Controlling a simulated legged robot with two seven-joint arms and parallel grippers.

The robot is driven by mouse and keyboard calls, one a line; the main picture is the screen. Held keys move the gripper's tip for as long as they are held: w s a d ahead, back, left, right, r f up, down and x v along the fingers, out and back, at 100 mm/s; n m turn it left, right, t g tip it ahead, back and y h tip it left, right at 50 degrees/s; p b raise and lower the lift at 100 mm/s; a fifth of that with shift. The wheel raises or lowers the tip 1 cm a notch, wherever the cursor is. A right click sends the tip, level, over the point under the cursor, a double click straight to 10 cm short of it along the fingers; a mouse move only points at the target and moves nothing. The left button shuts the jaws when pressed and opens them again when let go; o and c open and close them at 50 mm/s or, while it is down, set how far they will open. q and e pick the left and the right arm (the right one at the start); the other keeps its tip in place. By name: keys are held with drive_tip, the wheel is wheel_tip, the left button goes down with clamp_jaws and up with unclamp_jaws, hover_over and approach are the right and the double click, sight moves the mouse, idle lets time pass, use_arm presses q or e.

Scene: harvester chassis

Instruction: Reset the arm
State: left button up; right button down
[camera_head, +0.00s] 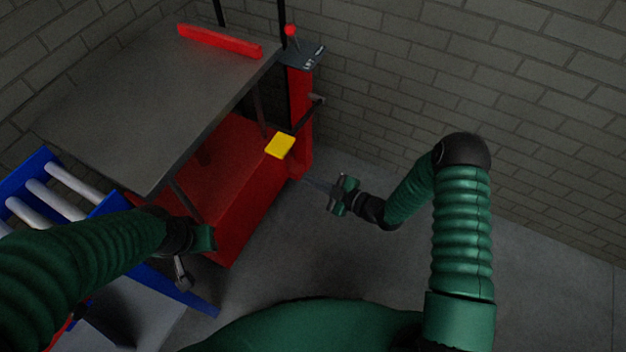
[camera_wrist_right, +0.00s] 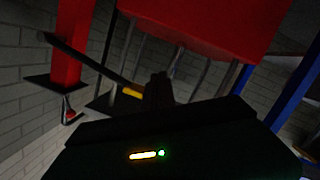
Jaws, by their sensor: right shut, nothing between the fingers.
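My right arm reaches in from the right in the head view. Its gripper (camera_head: 333,190) is shut and empty, held over the bare floor just right of the red chassis (camera_head: 225,190), apart from it. In the right wrist view the dark gripper body fills the bottom, with a lit indicator on it. My left arm comes in from the left. Its gripper (camera_head: 183,272) hangs in front of the chassis, near the blue frame, and its finger opening is too unclear to tell.
A grey tabletop (camera_head: 150,100) carries a red bar (camera_head: 219,41). Right of it stand a red post (camera_head: 299,110) with a red-knobbed lever (camera_head: 291,32) and a yellow pad (camera_head: 280,145). A blue frame with white rollers (camera_head: 52,200) is at left. Brick walls enclose the back; floor at right is clear.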

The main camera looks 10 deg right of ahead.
idle(0.3)
drive_tip(key=s+d+r+m+g+h, duration=0.2)
drive_tip(key=d+r+m+g+h, duration=0.1)
drive_tip(key=d+r+m+h, duration=0.5)
drive_tip(key=s+d+r+m+g+h, duration=0.2)
drive_tip(key=s+m+g, duration=0.15)
drive_tip(key=s, duration=0.55)
drive_tip(key=s+d+r+m+g+h, duration=0.25)
drive_tip(key=s+m, duration=0.25)
drive_tip(key=s, duration=0.4)
wheel_tip(320, 180, up, 26)
drive_tip(key=a+p, duration=0.1)
drive_tip(key=p, duration=2.5)
drive_tip(key=shift+s+t+y, duration=0.15)
drive_tip(key=shift+t+y, duration=0.25)
drive_tip(key=shift+y, duration=0.05)
